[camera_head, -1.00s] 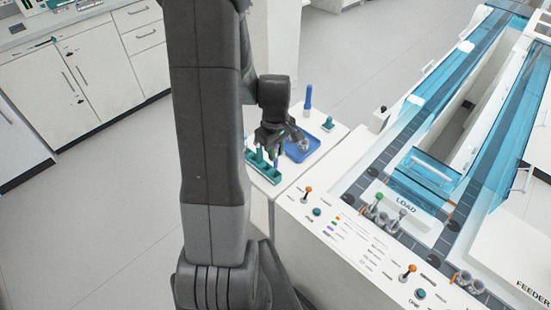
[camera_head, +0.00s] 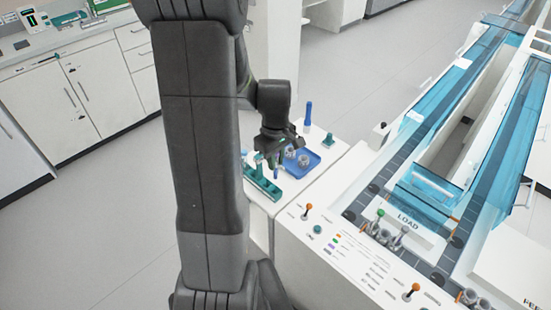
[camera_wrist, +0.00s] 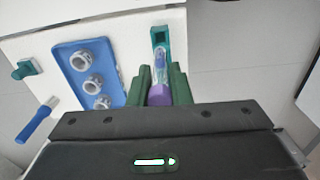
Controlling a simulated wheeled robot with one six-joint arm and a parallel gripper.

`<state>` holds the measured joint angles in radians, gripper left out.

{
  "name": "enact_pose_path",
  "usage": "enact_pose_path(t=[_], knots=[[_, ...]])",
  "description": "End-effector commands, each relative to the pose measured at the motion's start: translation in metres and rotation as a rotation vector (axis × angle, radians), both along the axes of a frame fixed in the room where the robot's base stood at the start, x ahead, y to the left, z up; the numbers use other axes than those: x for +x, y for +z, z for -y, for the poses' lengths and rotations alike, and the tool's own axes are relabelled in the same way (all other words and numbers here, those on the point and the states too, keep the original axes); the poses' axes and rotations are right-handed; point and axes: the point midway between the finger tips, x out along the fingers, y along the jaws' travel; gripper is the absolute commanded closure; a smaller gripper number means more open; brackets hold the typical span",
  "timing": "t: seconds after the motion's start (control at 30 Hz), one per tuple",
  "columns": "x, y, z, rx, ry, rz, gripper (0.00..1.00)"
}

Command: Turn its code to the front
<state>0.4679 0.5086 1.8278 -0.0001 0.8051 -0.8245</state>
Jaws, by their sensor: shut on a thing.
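My gripper (camera_wrist: 155,88) is shut on a tube (camera_wrist: 161,62) with a purple cap (camera_wrist: 159,95). The cap sits between the green fingers, and the clear body points away from the wrist. No code can be made out on it at this size. Beyond the tube in the wrist view is a teal rack (camera_wrist: 160,34), mostly hidden behind it. In the head view my gripper (camera_head: 277,155) hangs just above the teal rack (camera_head: 262,184), beside the blue tray. The tube is hard to make out there.
A blue tray (camera_head: 314,157) holds grey round cups, three of them visible in the wrist view.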

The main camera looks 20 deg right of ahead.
Motion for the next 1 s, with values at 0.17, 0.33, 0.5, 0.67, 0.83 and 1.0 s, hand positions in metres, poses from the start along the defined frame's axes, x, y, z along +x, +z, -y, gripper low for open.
enact_pose_path(t=[0.17, 0.33, 0.5, 0.67, 0.83, 1.0], knots=[[0.000, -0.010, 0.000, 0.000, 0.000, 0.000, 0.95], [0.000, -0.016, 0.000, 0.000, 0.000, 0.000, 0.95], [0.000, -0.023, 0.000, 0.000, 0.000, 0.000, 0.95], [0.000, -0.030, 0.000, 0.000, 0.000, 0.000, 0.95], [0.000, -0.037, 0.000, 0.000, 0.000, 0.000, 0.95], [0.000, -0.043, 0.000, 0.000, 0.000, 0.000, 0.95]])
